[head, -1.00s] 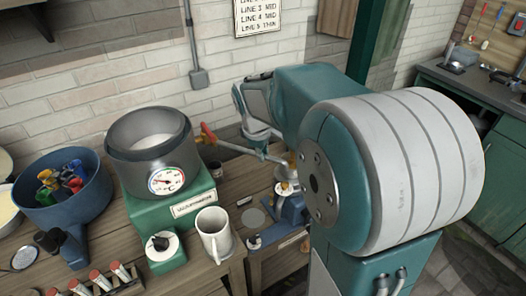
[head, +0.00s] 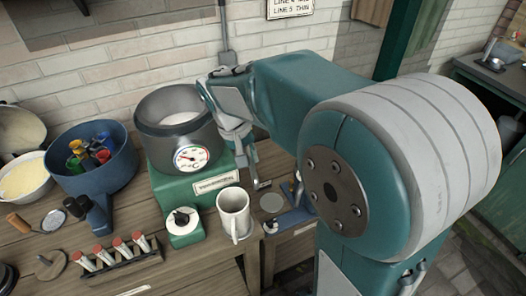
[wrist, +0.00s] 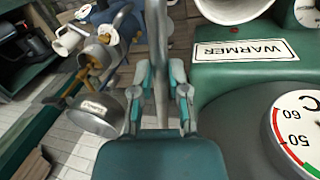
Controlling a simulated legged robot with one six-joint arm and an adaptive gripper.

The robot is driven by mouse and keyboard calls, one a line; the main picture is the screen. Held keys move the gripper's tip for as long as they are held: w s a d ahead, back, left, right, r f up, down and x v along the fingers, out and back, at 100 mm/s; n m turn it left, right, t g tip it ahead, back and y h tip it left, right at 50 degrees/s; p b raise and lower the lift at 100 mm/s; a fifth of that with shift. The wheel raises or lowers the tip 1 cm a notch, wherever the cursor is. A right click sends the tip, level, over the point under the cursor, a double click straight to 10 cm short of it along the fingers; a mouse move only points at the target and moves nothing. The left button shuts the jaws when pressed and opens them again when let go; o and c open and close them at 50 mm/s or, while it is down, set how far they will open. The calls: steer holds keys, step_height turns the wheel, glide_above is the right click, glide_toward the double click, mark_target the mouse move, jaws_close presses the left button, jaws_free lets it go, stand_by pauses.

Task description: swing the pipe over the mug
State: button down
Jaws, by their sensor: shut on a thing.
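The white mug (head: 233,212) stands upright on the wooden bench, in front of the green warmer. My gripper (wrist: 160,75) is shut on the grey pipe (wrist: 158,25), which runs between its fingers in the wrist view. In the head view my gripper (head: 240,150) is beside the warmer's right side, behind and slightly right of the mug. Most of the pipe is hidden there by my arm. A pale rounded shape at the top of the wrist view may be the mug, but I cannot tell. Whether the pipe's end is over the mug is also unclear.
The green warmer (head: 160,183) with its dark pot (head: 178,137) and dial is close to my gripper. A brass-and-grey fitting (wrist: 98,55) and a metal bowl (wrist: 97,112) show at left in the wrist view. A blue tub (head: 105,180) and a rack of red-capped tubes (head: 118,262) stand farther left.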

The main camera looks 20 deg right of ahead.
steer(key=shift+w+a+m+g, duration=0.2)
steer(key=shift+w+a+m, duration=0.1)
steer(key=shift+a+m, duration=0.6)
steer(key=shift+w+a+m+g, duration=0.25)
steer(key=shift+a+m, duration=0.45)
steer(key=shift+a, duration=0.3)
steer(key=c, duration=0.8)
jaws_free()
steer(key=shift+o, duration=0.8)
steer(key=shift+a, duration=0.15)
steer(key=shift+w, duration=0.1)
step_height(320, 180, up, 12)
steer(key=f, duration=0.1)
glide_above(230, 158)
steer(key=s+a, duration=0.3)
steer(key=a, duration=0.1)
steer(key=shift+s+d+r, duration=0.1)
steer(key=shift+s+r, duration=0.1)
steer(key=shift+r, duration=0.05)
